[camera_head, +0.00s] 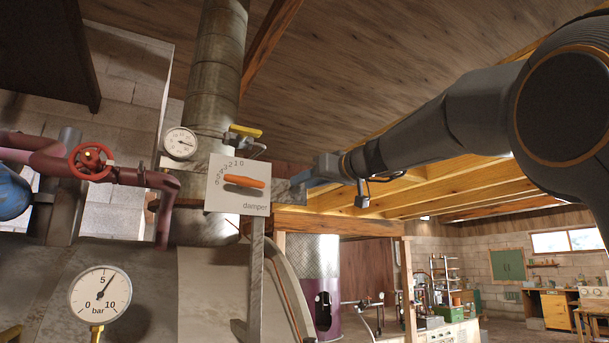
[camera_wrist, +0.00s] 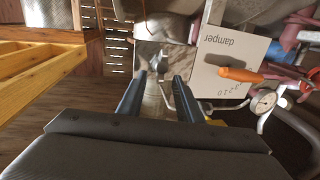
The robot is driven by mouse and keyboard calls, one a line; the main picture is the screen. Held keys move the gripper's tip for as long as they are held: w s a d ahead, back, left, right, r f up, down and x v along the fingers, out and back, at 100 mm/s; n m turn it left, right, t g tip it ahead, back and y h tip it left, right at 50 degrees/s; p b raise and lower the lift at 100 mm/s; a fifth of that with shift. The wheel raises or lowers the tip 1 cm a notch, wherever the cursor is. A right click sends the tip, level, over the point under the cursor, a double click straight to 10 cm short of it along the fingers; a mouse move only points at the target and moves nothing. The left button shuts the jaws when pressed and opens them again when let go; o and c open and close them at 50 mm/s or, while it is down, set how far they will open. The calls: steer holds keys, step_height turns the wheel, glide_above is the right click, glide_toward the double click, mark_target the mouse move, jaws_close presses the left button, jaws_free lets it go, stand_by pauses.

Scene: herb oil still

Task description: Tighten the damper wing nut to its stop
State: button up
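The white damper plate (camera_head: 236,200) has a numbered scale and an orange lever (camera_head: 244,181) lying nearly level. In the wrist view the plate (camera_wrist: 228,62) is upside down, right of my fingers, with the orange lever (camera_wrist: 240,75). My gripper (camera_head: 297,180) is just right of the plate in the head view. In the wrist view my gripper (camera_wrist: 161,80) is open, its two dark fingers apart. A small grey metal piece (camera_wrist: 160,65), which looks like the wing nut, shows between and beyond the fingertips; contact cannot be told. I cannot make it out in the head view.
A metal flue pipe (camera_head: 213,75) rises behind the plate. A yellow handle (camera_head: 245,130) and a round dial (camera_head: 180,143) are close above it. A red valve wheel (camera_head: 91,162) and a pressure gauge (camera_head: 100,293) are at left. Open room lies at lower right.

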steer(key=shift+w+a, duration=0.3)
steer(key=shift+a, duration=0.05)
steer(key=shift+f, duration=0.1)
jaws_close()
steer(key=shift+w+f, duration=0.1)
steer(key=m+t+b, duration=0.1)
steer(key=m+b, duration=0.3)
steer(key=m, duration=0.2)
steer(key=f+m+t+h+b, duration=0.1)
steer(key=m+b, duration=0.3)
steer(key=m, duration=0.3)
steer(key=d+f+m+t+b, duration=0.1)
steer(key=m+t+b, duration=0.1)
steer(key=m+b, duration=0.3)
steer(key=shift+w+f+m, duration=0.2)
steer(key=shift+w+m, duration=0.1)
steer(key=shift+m, duration=0.8)
steer(key=shift+h, duration=0.4)
